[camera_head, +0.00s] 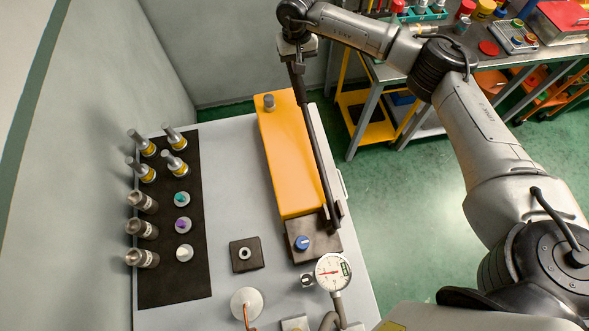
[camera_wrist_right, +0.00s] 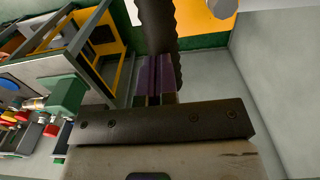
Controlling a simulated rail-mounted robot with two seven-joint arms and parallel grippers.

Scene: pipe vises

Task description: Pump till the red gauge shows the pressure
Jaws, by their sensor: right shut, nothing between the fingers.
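The orange pump (camera_head: 280,150) lies lengthwise on the grey bench in the head view. Its long black lever (camera_head: 317,150) slopes up from a dark block at the near end to the far end. My right gripper (camera_head: 296,50) is at the lever's raised far end. In the right wrist view its fingers (camera_wrist_right: 157,82) are shut, with the lever's ridged grip (camera_wrist_right: 157,25) just beyond or against them; contact is unclear. The round white gauge (camera_head: 333,272) has a red needle pointing roughly left; its numbers are too small to read. My left gripper is not in view.
A blue knob (camera_head: 302,243) sits on the pump's near block. A black mat (camera_head: 172,286) with several metal fittings and coloured plugs lies at left. A small dark block (camera_head: 246,254) stands between. A cluttered workbench (camera_head: 376,70) is behind at right.

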